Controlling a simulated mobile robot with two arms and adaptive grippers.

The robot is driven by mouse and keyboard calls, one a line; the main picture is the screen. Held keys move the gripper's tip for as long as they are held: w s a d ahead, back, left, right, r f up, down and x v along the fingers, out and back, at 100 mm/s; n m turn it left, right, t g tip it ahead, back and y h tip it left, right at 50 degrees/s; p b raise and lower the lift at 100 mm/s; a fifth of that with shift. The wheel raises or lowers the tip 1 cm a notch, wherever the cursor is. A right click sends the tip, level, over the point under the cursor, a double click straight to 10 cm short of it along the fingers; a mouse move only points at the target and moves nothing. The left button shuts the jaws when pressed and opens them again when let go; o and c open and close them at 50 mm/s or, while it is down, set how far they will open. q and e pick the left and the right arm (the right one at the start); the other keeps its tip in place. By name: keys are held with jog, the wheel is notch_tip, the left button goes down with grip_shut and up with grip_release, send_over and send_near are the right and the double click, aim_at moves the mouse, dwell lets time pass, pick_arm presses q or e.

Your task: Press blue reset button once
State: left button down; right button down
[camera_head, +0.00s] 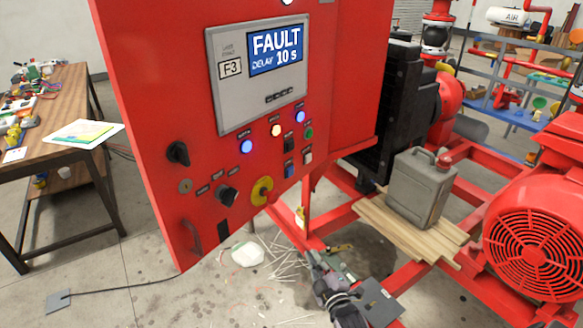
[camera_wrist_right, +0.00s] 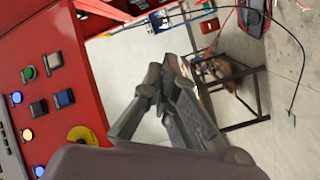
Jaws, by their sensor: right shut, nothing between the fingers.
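The red control panel (camera_head: 150,120) carries a small blue square button (camera_head: 289,171) at its lower right, below a black one; I take it as the reset button. It also shows in the right wrist view (camera_wrist_right: 64,98), left of my fingers. Blue lamps (camera_head: 246,146) and (camera_head: 299,116) and an amber lamp (camera_head: 276,130) glow above it. The display (camera_head: 276,50) reads "FAULT DELAY 10 s". My right gripper (camera_head: 314,260) is shut and empty, below the panel and apart from the button; its fingers show in the wrist view (camera_wrist_right: 168,72). My left gripper is not in view.
A jerrycan (camera_head: 418,190) stands on planks (camera_head: 385,220) at right. Red skid beams and a motor (camera_head: 540,240) lie beyond. A wooden table is at left.

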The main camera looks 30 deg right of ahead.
aim_at(290, 172)
jog(key=d+r+n+t+h, duration=0.1)
jog(key=d+r+t, duration=0.1)
jog(key=r, duration=0.9)
jog(key=d+r+t+h+p, duration=0.1)
jog(key=d+r+t+h, duration=0.1)
jog(key=r, duration=0.8)
jog(key=shift+w+d+r+n+t, duration=0.2)
jog(key=shift+d+r+n+t, duration=0.2)
jog(key=shift+d, duration=0.1)
jog(key=shift+w+f, duration=0.1)
jog(key=w+a+b, duration=0.2)
jog(key=w+a, duration=0.1)
jog(key=w, duration=0.5)
jog(key=shift+a+b, duration=0.3)
jog(key=shift+b, duration=0.1)
jog(key=shift+w+a, duration=0.15)
jog(key=shift+w, duration=0.2)
